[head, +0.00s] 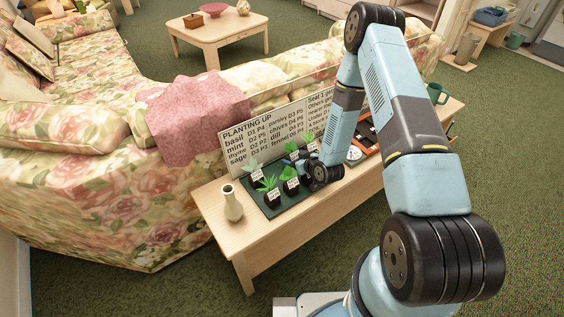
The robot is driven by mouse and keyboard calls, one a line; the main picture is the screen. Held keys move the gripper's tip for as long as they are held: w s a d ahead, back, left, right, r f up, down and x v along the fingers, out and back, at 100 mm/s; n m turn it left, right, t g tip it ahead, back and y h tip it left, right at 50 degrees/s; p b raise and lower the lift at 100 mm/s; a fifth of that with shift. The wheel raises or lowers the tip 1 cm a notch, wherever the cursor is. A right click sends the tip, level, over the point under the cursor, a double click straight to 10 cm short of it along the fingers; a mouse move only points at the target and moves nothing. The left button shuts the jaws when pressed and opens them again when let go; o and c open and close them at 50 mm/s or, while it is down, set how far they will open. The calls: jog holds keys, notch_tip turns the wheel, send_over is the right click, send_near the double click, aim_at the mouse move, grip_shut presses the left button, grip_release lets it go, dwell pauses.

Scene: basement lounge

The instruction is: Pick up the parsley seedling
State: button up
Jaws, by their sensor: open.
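Several small potted seedlings with white labels stand in a dark green tray (272,209) on the wooden bench. They include a pale seedling (252,168), a broad-leaved one (269,184), a bright green one (290,174) and smaller ones behind (292,147), (309,138). The labels are too small to read, so I cannot tell which one is parsley. My gripper (318,184) is at the right end of the tray, low over it. Its fingertips are mostly hidden by my dark wrist, and I see nothing held. My arm may hide more seedlings.
A white "PLANTING UP" board (258,127) stands behind the tray. A cream vase (232,204) is at its left. Right of my wrist are a round pale item (354,154), an orange-and-black item (369,134) and a green mug (437,94). A floral sofa (170,205) backs the bench (277,228).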

jog(key=shift+c, duration=0.5)
jog(key=c, duration=1)
jog(key=shift+r, duration=0.1)
